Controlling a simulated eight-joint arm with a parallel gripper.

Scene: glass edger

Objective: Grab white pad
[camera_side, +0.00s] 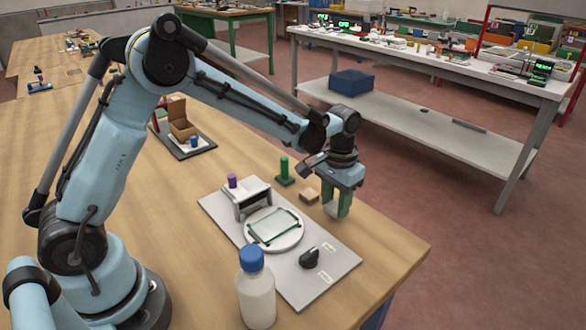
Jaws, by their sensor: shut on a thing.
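My gripper (338,207) points down just beyond the far right edge of the grey board, low over the wooden table. Its green fingers are shut on a small white pad (331,209), which shows only in part between and beside them. I cannot tell whether the pad touches the table. A clear glass plate (274,227) lies on a round white disc (290,241) on the grey board (320,283), to the left of my gripper.
A tan block (309,195) and a green post (284,170) stand left of my gripper. A white bracket (248,195) with a purple knob (232,181) and a black knob (309,257) sit on the board. A blue-capped bottle (257,291) stands in front. The table's right corner is clear.

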